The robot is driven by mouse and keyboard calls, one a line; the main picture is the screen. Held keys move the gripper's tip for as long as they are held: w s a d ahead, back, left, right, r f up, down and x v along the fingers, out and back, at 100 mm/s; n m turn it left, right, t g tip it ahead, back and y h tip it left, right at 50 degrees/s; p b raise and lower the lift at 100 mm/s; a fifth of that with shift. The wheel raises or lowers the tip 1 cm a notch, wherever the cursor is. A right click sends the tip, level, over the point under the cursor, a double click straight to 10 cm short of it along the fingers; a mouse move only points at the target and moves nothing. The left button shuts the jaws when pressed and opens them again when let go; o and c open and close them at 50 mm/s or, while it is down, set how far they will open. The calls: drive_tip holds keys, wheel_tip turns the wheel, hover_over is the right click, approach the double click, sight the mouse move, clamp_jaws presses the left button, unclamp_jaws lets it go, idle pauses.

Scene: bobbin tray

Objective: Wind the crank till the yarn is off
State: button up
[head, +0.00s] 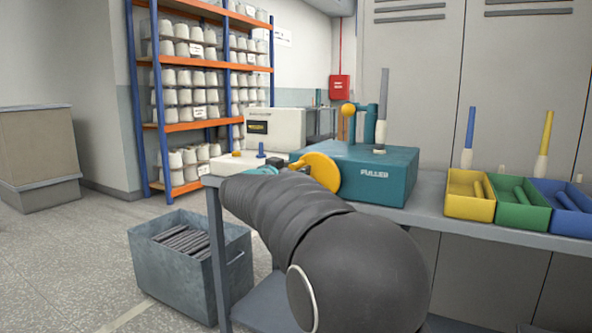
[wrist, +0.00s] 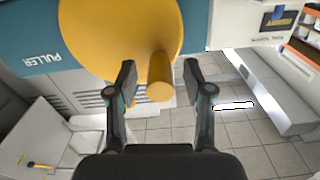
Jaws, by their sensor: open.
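The teal puller box (head: 355,170) stands on the bench, with a yellow crank disc (head: 323,172) on its left side. The wrist view shows the disc (wrist: 115,35) close up, with its yellow handle (wrist: 159,88) sticking out toward me. My gripper (wrist: 160,82) is open, one finger on each side of the handle, with a visible gap on both sides. In the head view my arm hides most of the gripper. A tall grey bobbin (head: 384,95) stands upright on the box; a pale band, perhaps yarn, shows low on it (head: 381,135).
A cream unit (head: 275,127) with a dark display stands left of the puller. Yellow (head: 468,206), green (head: 518,216) and blue (head: 565,220) trays sit at the bench's right. A grey bin (head: 175,275) of dark rods is on the floor. Shelves (head: 200,60) of white cones stand behind.

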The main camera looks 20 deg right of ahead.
drive_tip(key=shift+w+d, duration=0.3)
drive_tip(key=shift+d, duration=0.05)
clamp_jaws()
drive_tip(key=shift+r, duration=0.15)
